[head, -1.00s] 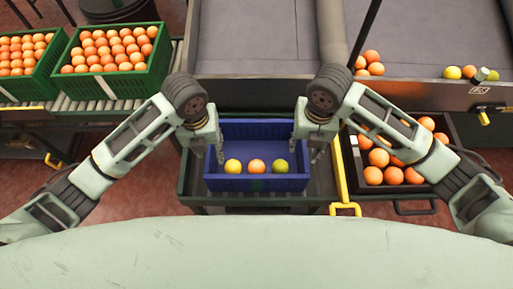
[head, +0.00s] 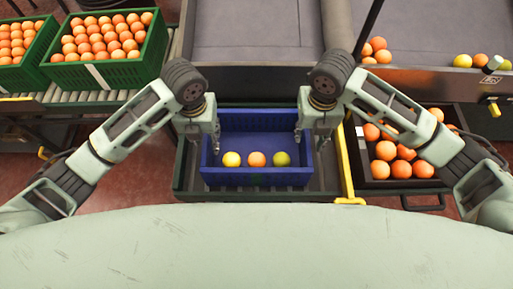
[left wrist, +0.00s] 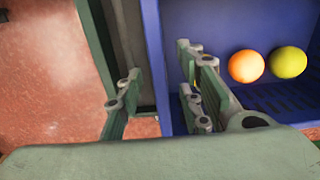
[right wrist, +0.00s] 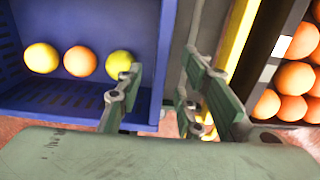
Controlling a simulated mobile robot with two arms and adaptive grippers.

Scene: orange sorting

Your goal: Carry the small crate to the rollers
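The small blue crate (head: 257,177) sits on a dark stand in front of me. It holds a yellow fruit (head: 231,159), an orange (head: 257,159) and a yellow-green fruit (head: 281,159) in a row. My left gripper (left wrist: 155,93) is open, with one finger inside and one outside the crate's left wall, not closed on it. My right gripper (right wrist: 157,97) is open in the same way around the right wall. The rollers (head: 107,97) are at the left, under the green crates.
Two green crates full of oranges, the nearer one (head: 100,73) and one at the far left (head: 20,76), stand on the rollers. A dark bin (head: 412,187) of oranges and a yellow bar (head: 345,165) are close on the right. A grey sorting table (head: 260,30) is behind.

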